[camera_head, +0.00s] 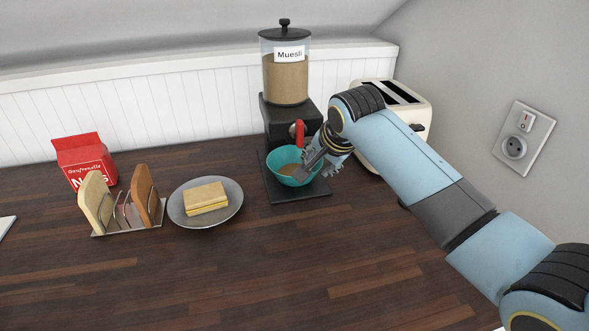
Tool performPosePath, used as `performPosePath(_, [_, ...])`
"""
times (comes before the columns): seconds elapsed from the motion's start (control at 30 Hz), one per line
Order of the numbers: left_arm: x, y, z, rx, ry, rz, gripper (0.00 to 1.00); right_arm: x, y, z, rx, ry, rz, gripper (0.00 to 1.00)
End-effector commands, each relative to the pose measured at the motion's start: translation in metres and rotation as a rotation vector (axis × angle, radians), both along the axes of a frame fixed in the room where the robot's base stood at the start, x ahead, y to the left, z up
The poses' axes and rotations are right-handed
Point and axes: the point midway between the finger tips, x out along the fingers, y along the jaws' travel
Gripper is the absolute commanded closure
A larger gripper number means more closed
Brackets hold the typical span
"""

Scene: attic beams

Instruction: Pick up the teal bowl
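The teal bowl (284,157) stands on the dark base of the muesli dispenser (286,65), under its spout. Some brown muesli shows inside the bowl. My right gripper (308,173) is at the bowl's right side, its fingers at or over the near right rim. The wrist hides part of the bowl's right side. The finger gap is too small to make out, so I cannot tell whether the fingers hold the rim. My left gripper is not in view.
A grey plate with a sandwich (206,198) stands left of the dispenser. A toast rack (128,213) and a red carton (85,160) are further left. A cream toaster (412,110) stands close behind my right arm. The front counter is clear.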

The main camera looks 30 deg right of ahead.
Motion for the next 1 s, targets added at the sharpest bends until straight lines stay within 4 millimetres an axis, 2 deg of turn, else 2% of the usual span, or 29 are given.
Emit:
performPosePath(0.23, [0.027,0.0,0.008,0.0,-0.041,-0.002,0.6,0.018,-0.004,-0.031,0.0,0.003,-0.001,0.67])
performPosePath(0.37, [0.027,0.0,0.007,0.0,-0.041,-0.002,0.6,0.024,-0.005,-0.039,0.0,0.002,0.001,0.67])
performPosePath(0.6, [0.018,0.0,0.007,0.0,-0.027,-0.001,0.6,0.024,-0.005,-0.041,-0.001,0.0,0.002,0.67])
performPosePath(0.87, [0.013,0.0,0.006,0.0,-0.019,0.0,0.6,0.024,-0.005,-0.041,-0.001,0.001,0.0,1.0])
performPosePath(1.0, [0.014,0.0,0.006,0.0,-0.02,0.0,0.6,0.024,-0.005,-0.041,-0.001,0.001,0.0,1.0])
